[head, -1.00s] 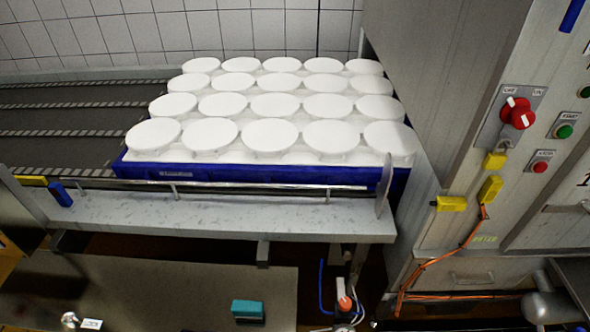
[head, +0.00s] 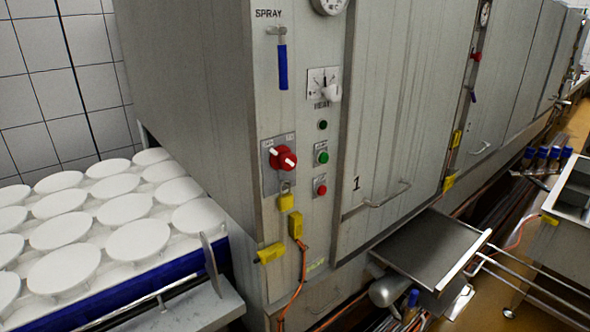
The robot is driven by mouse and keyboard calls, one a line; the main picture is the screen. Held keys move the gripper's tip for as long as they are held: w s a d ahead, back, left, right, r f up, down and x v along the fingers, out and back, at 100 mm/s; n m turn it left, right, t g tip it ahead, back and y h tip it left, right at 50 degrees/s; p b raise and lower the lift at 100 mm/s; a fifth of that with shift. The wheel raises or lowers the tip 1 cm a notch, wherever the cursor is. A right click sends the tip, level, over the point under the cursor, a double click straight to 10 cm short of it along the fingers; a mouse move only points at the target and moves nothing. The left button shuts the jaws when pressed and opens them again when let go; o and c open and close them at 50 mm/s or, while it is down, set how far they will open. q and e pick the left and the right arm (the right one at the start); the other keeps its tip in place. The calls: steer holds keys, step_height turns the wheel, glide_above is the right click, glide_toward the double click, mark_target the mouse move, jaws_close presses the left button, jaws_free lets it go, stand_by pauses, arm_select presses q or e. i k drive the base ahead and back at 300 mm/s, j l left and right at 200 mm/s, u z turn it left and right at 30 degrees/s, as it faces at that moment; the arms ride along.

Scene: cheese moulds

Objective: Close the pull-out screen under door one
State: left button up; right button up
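Door one (head: 385,120) is a tall grey metal panel marked "1", with a bar handle (head: 386,194) near its lower edge. It looks shut. Below it, to the right, the pull-out screen (head: 432,246) sticks out of the machine as a flat dark metal tray. Its front edge (head: 466,262) is a bright metal lip facing the walkway. Neither of my grippers shows in the head view.
A metal sink or trough (head: 575,190) with rails (head: 530,285) stands right of the screen. A grey cylinder (head: 388,290) sits under the screen. Orange cables hang below the control panel.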

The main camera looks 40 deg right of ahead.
mark_target(434, 247)
steer(key=z, duration=2.55)
